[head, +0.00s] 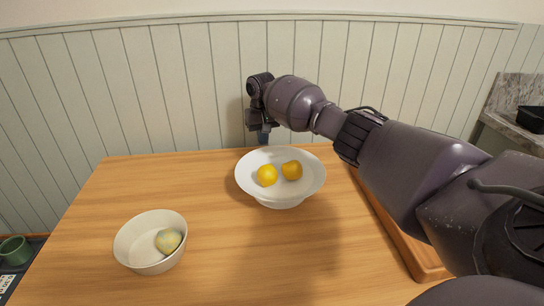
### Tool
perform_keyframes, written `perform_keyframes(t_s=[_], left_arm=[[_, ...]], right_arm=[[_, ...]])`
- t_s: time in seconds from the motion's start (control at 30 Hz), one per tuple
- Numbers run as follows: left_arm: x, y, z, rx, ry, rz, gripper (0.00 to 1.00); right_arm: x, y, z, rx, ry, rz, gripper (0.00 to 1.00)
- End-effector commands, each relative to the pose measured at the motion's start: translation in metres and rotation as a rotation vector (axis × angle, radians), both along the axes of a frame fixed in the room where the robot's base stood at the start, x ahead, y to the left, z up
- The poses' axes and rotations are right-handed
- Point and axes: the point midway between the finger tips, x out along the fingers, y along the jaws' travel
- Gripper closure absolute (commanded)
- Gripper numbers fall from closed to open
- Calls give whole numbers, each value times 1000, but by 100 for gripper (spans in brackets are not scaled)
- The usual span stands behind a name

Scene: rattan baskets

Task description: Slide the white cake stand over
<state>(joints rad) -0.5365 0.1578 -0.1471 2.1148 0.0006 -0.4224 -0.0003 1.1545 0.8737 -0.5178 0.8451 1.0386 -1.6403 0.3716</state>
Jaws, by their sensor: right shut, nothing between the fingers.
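The white cake stand (280,197), shaped like a wide shallow bowl on a foot, stands upright near the far edge of the wooden table. Two yellow-orange fruits (267,175) lie in it. My right gripper (263,138) is shut and empty, pointing down just behind the far rim of the stand. The rim is close to the fingertips, and I cannot tell whether they touch. My left gripper is not in view.
A white bowl (137,248) with a pale yellow-green fruit (168,240) stands at the front left of the table (222,240). A wooden tray (425,262) lies along the right under my arm. A panelled wall (180,100) rises behind. The table's middle is clear.

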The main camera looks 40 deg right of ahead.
Motion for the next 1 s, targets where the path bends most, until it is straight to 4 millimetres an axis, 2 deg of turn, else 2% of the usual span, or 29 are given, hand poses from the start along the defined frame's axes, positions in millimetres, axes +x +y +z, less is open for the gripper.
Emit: perform_keyframes(t_s=[1.0], left_arm=[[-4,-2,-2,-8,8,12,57]], right_arm=[[0,0,2,0,-2,0,100]])
